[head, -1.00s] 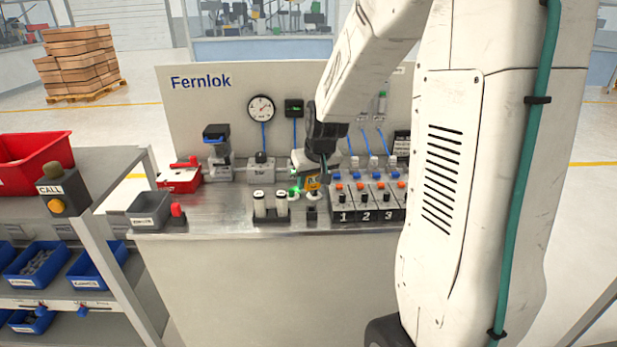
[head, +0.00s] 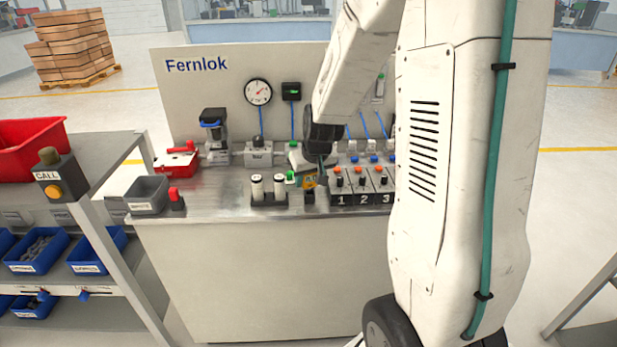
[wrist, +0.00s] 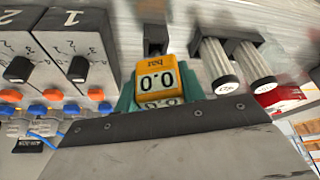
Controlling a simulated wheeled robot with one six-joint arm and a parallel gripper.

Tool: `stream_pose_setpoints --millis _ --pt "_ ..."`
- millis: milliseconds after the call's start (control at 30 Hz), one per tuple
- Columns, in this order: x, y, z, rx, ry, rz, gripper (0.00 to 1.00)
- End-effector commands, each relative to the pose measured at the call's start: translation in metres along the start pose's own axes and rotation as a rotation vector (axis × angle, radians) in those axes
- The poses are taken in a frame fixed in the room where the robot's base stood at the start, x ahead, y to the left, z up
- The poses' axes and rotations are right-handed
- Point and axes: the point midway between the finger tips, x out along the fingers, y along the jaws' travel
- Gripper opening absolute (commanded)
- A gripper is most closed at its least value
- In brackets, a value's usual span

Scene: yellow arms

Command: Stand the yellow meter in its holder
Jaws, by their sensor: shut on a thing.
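The yellow meter (head: 309,182) is held by my gripper (head: 307,179) above the front part of the bench. In the wrist view the meter (wrist: 157,82) reads 0.0 and sits between the teal fingers of my gripper (wrist: 158,92), which are shut on it. A small black block (head: 309,198), apparently the holder, stands just below the meter in the head view. In the wrist view this holder (wrist: 155,36) shows just beyond the meter. The meter's lower end is hidden, so I cannot tell whether it touches the holder.
Two white-capped cylinders in a black rack (head: 268,196) stand left of the holder. Numbered control blocks (head: 361,188) with knobs stand close on its right. A grey bin (head: 147,195) and red button (head: 177,200) are at the bench's left end. A gauge panel (head: 225,85) rises behind.

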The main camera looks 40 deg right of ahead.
Motion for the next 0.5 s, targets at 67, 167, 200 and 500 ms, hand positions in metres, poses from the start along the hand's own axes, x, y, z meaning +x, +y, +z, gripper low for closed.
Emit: stream_pose_setpoints --millis 67,167,200,500 --pt "-0.0001 -0.0001 0.0001 0.000 0.000 0.000 0.14" --pt "-0.0001 -0.0001 0.0000 0.000 0.000 0.000 0.14" --pt "-0.0001 -0.0001 0.0000 0.000 0.000 0.000 0.14" --pt "0.0034 -0.0001 0.0015 0.000 0.000 0.000 0.14"
